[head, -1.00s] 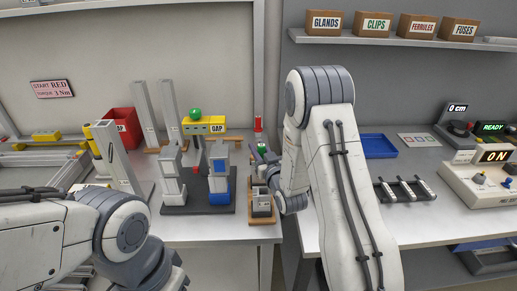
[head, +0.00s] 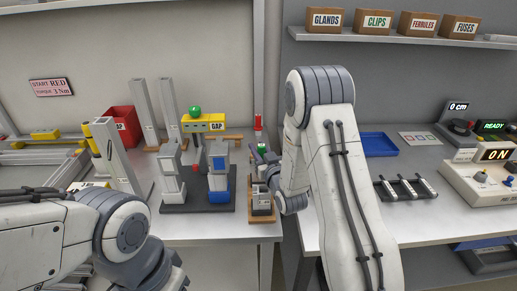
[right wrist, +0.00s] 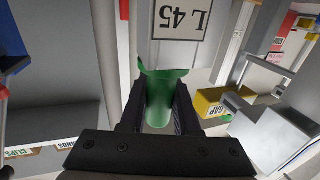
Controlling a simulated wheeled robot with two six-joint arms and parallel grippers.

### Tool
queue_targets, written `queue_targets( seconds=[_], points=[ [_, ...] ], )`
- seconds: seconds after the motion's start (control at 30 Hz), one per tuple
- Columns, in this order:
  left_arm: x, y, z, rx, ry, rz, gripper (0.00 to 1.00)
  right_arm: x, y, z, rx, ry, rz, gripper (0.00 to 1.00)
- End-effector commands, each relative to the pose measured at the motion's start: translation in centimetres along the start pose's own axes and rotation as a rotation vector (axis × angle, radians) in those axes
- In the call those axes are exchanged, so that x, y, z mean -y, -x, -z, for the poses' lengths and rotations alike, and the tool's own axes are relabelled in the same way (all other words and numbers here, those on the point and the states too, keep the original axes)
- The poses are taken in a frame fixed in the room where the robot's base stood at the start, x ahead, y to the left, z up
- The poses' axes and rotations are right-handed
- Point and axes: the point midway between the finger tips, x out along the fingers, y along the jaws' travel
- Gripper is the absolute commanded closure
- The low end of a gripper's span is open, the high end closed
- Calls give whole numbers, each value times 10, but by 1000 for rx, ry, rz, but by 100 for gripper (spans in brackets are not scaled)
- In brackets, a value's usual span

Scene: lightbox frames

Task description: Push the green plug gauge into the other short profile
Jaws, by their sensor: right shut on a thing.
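My right gripper (right wrist: 160,112) is shut on the green plug gauge (right wrist: 163,73), which sits between its fingers in the right wrist view. The gauge's far end lies right at a pale grey profile face with an "L 45" label (right wrist: 182,18); I cannot tell whether it has entered. In the head view the green gauge (head: 263,149) shows small, above a wooden stand (head: 262,217) with a short grey profile (head: 261,192), partly hidden by my right wrist. My left arm comes in at lower left; its gripper is not visible.
A red piece (head: 258,123) rises behind the gauge. Left of it, grey uprights with a blue part (head: 219,193) stand on a dark base (head: 184,208). A yellow "GAP" block (head: 203,124) stands behind them. A blue tray (head: 380,145) lies at right.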

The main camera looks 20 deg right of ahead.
Motion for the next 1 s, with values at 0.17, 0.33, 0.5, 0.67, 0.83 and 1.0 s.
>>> queue_targets(
  seconds=[0.17, 0.33, 0.5, 0.67, 0.83, 1.0],
  points=[
    [0, 0, 0, 0, 0, 0, 50, 0, 0, 0, -1, 0, 0, 100],
    [0, 0, 0, 0, 0, 0, 50, 0, 0, 0, -1, 0, 0, 100],
    [0, 0, 0, 0, 0, 0, 50, 0, 0, 0, 0, 0, 0, 35],
    [0, 0, 0, 0, 0, 0, 50, 0, 0, 0, 0, 0, 0, 35],
    [0, -1, 0, 0, 0, 0, 50, 0, 3, -1, 2, 0, 0, 35],
    [1, -8, 0, 0, 0, 0, 50, -1, 24, -2, 2, -1, -1, 35]
  ],
)
